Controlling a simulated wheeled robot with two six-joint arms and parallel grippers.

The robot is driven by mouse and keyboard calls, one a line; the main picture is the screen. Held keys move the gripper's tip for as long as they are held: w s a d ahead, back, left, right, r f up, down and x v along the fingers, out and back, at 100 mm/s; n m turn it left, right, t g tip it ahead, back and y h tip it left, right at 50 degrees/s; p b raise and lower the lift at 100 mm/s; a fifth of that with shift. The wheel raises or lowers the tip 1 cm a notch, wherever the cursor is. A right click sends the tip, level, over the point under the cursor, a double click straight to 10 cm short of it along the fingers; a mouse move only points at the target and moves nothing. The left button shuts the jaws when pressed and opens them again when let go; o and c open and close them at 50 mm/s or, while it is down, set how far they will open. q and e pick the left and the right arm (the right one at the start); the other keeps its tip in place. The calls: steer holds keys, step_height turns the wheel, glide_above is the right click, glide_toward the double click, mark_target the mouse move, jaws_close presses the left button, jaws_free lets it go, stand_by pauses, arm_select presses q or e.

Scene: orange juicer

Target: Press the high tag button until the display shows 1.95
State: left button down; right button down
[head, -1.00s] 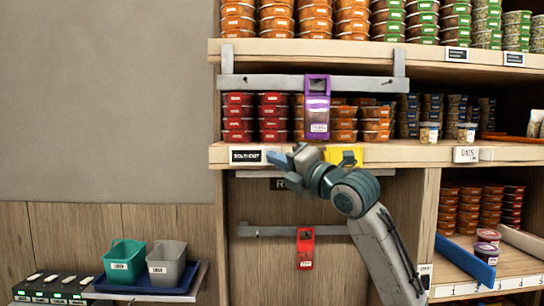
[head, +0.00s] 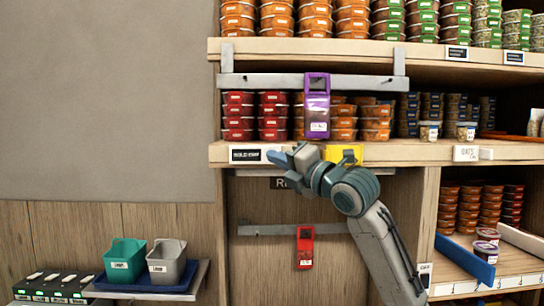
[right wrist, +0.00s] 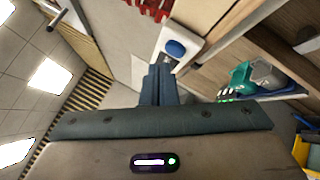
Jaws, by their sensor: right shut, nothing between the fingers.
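A tag with a black display (head: 246,155) sits on the front edge of the middle shelf in the head view. Its lettering is too small to read surely, and its right end is partly covered by my right gripper. My right gripper (head: 277,158) is shut and empty, just right of the display. In the right wrist view, a round blue button (right wrist: 175,48) on a white housing (right wrist: 184,38) lies just beyond my shut fingertips (right wrist: 160,69). I cannot tell whether they touch it. My left gripper is not in view.
A purple device (head: 316,108) hangs from a rail above the shelf edge. A red device (head: 305,248) hangs on a lower rail. A yellow piece (head: 342,154) is on the shelf edge behind my right arm. Teal (head: 125,260) and grey (head: 166,262) bins stand lower left.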

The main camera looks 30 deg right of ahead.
steer(key=shift+w, duration=0.1)
stand_by(0.7)
steer(key=shift+w+d+p, duration=0.25)
steer(key=shift+w+p, duration=0.05)
steer(key=shift+p, duration=0.2)
steer(key=shift+w+d+p, duration=0.2)
steer(key=shift+w+p, duration=0.15)
steer(key=shift+p, duration=0.05)
stand_by(0.6)
steer(key=shift+s, duration=0.1)
steer(key=shift+s+a, duration=0.4)
steer(key=shift+s, duration=0.25)
steer(key=s+a, duration=0.1)
steer(key=s, duration=0.1)
steer(key=s+a, duration=0.1)
steer(key=s, duration=0.1)
steer(key=shift+s+a, duration=0.1)
steer(key=shift+a, duration=0.25)
